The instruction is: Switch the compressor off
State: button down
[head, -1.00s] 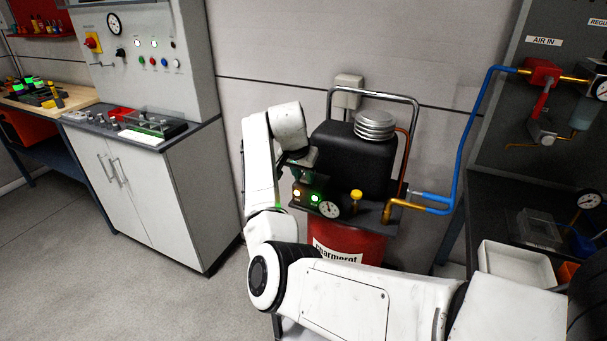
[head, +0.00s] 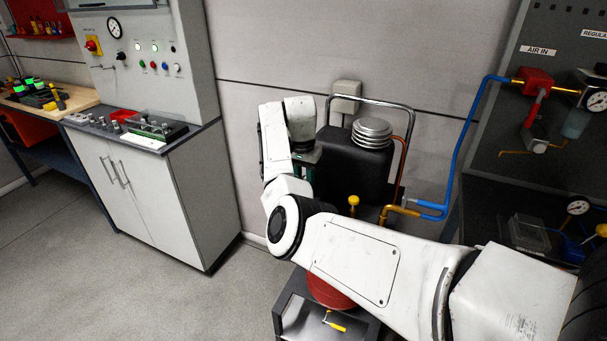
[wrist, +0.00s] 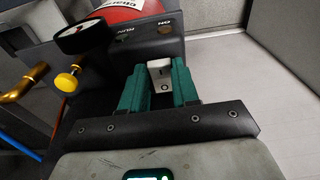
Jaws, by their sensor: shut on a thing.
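The compressor (head: 352,165) stands against the wall in the head view, with a black housing, a silver ribbed cap and a red tank (head: 328,291). My arm hides most of its control panel there. In the wrist view, my gripper (wrist: 159,72) has its green fingers on both sides of a pale switch (wrist: 160,74) marked O and is shut on it. Beside the switch, the ON lamp (wrist: 165,28) and the RUN lamp (wrist: 125,38) look dark. A round gauge (wrist: 82,38) and a yellow knob (wrist: 68,79) sit at the left.
A blue air hose (head: 462,150) runs from the compressor to the dark board at right. A grey cabinet (head: 150,205) with a control panel stands at left. The floor (head: 130,290) at front left is clear. A handle (head: 376,101) arches over the compressor.

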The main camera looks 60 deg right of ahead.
jog(key=c, duration=0.8)
grip_release()
jog(key=shift+c, duration=0.2)
notch_tip(320, 180, up, 11)
jog(key=a+b, duration=0.1)
jog(key=shift+b, duration=0.3)
jog(key=shift+f, duration=0.15)
